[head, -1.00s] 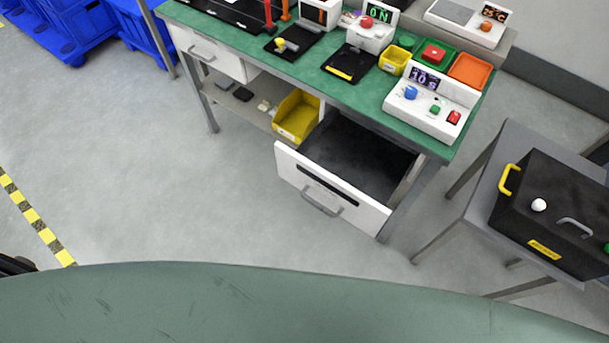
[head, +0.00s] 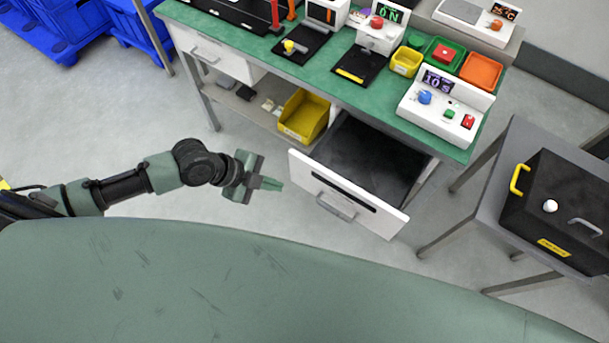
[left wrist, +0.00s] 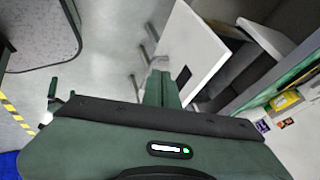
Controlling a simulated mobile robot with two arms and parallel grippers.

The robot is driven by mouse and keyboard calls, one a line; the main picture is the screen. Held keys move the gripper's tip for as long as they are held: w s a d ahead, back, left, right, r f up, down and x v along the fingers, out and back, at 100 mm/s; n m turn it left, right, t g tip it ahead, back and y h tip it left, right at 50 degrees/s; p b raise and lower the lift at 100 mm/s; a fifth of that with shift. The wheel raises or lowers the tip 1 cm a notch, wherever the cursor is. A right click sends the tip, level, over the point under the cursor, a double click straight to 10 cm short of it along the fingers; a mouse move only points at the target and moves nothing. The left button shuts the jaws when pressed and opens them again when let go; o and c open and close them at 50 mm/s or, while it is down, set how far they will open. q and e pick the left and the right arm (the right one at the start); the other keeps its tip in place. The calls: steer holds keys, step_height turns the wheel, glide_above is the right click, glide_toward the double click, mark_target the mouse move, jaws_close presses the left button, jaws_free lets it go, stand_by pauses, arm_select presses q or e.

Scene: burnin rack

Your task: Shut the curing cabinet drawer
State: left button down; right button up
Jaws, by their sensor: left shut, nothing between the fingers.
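The drawer (head: 300,168) under the green-topped bench stands pulled out, with a white front, a grey bar handle (head: 337,205) and a dark, empty-looking inside. In the left wrist view the drawer's white front (left wrist: 190,50) is ahead and to the right of the fingers. My left gripper (head: 280,185) is shut and empty, just left of the drawer front with a small gap seeming to remain. Its green fingers also show in the left wrist view (left wrist: 161,88). My right gripper is not in view.
The bench (head: 300,60) carries instruments and small bins. A yellow bin (head: 305,115) sits on the shelf left of the drawer. A side table with a black box (head: 560,205) stands at the right. The floor left of the drawer is clear.

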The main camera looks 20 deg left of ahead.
arm_select(q)
glide_toward(315, 183)
step_height(315, 183, down, 3)
steer(key=s+d, duration=0.1)
steer(key=s, duration=0.1)
steer(key=shift+w+d+f+p, duration=0.1)
steer(key=shift+w+d+p, duration=0.15)
steer(key=shift+w, duration=0.35)
steer(key=shift+w+d+f+p, duration=0.15)
steer(key=shift+w+p, duration=0.2)
steer(key=shift+w, duration=0.2)
steer(key=shift+w+d+p, duration=0.2)
steer(key=shift+w+p, duration=0.1)
steer(key=shift+w, duration=0.3)
steer(key=w+d+b, duration=0.2)
steer(key=w+b, duration=0.4)
steer(key=w, duration=0.2)
steer(key=w+d+b, duration=0.3)
steer(key=w+b, duration=0.4)
steer(key=w, duration=0.1)
steer(key=shift+w+d, duration=0.2)
steer(key=shift+w, duration=0.15)
steer(key=shift+s, duration=0.1)
